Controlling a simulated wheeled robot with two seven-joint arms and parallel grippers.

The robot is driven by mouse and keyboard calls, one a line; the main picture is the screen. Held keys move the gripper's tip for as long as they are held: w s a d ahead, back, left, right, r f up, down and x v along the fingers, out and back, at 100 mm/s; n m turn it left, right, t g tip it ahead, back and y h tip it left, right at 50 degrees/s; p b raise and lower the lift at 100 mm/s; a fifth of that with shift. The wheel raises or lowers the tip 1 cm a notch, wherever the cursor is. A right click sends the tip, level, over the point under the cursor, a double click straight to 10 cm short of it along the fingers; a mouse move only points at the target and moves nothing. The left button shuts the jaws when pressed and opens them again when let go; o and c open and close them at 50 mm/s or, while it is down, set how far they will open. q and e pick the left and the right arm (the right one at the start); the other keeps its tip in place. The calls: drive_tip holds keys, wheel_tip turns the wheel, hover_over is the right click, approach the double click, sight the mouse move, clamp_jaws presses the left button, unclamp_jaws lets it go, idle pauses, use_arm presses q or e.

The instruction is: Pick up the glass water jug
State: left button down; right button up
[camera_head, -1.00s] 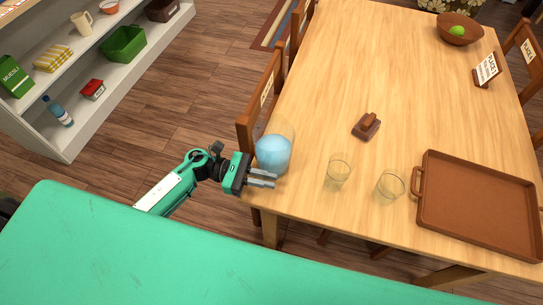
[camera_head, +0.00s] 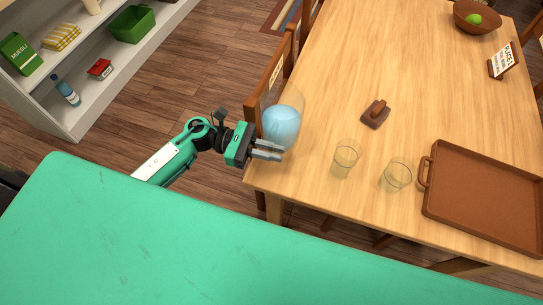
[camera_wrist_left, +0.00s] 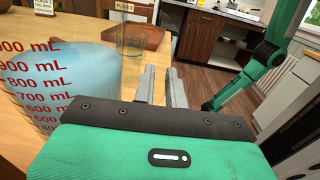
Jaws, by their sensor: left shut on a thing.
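The glass water jug (camera_head: 282,127), clear with blue water in it, is at the near left corner of the table in the head view. In the left wrist view the jug (camera_wrist_left: 88,72), with red millilitre marks, fills the left side beside my fingers. My left gripper (camera_head: 268,150) reaches in from the left at the jug's near side. Its two fingers (camera_wrist_left: 166,86) stand slightly apart, shut on the jug; the gripped part is hard to make out. The jug appears slightly above the tabletop. My right gripper is not in view.
Two clear glasses (camera_head: 346,158) (camera_head: 397,175) stand right of the jug, beside a brown tray (camera_head: 485,202). A small brown object (camera_head: 375,114) lies behind them. A wooden chair (camera_head: 276,82) stands close at the table's left side. A shelf unit (camera_head: 92,100) is at the far left.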

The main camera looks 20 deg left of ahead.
sight(271, 138)
use_arm(q)
wheel_tip(271, 138, up, 10)
drive_tip(key=shift+f+b, duration=0.2)
drive_tip(key=shift+b, duration=0.3)
drive_tip(key=shift+r, duration=2.3)
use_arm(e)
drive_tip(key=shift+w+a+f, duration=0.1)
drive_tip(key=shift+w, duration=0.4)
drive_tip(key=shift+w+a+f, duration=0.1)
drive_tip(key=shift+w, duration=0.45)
use_arm(q)
drive_tip(key=shift+r, duration=0.1)
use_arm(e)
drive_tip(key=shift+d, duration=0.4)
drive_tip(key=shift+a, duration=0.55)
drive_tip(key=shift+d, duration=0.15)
